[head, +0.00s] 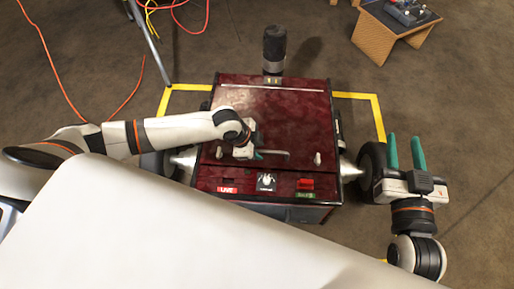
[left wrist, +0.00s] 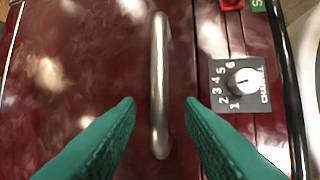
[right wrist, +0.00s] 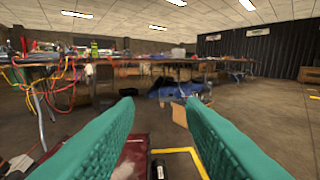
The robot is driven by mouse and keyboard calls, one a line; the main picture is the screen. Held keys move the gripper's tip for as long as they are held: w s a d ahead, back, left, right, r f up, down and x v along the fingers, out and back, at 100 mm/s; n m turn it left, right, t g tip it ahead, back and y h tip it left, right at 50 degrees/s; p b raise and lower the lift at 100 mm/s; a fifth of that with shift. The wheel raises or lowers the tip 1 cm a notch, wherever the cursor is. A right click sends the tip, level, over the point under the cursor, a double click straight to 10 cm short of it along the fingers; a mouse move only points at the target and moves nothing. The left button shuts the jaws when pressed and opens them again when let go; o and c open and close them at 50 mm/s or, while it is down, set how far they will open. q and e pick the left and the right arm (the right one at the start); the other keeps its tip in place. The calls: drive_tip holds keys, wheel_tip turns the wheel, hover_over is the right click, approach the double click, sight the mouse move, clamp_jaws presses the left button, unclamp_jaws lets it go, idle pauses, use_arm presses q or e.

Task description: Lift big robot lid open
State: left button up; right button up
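The big robot is a dark red box on wheels, and its lid (head: 280,108) is down flat on top. A silver bar handle (head: 272,153) sits near the lid's front edge. My left gripper (head: 256,155) is over the handle's left end. In the left wrist view the handle (left wrist: 158,90) runs between its two open green fingers, with a gap on each side; I cannot tell the exact height. My right gripper (head: 405,152) is open and empty, to the right of the big robot, its fingers pointing away.
A front panel has a channel knob (head: 266,182), a LIVE label (head: 227,190) and a red switch (head: 305,184). Metal spikes (head: 350,171) stick out at the sides. A black cylinder (head: 273,48) stands behind. A wooden stand (head: 394,30) is at the back right. Open floor lies between.

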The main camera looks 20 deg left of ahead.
use_arm(q)
clamp_jaws()
idle(0.3)
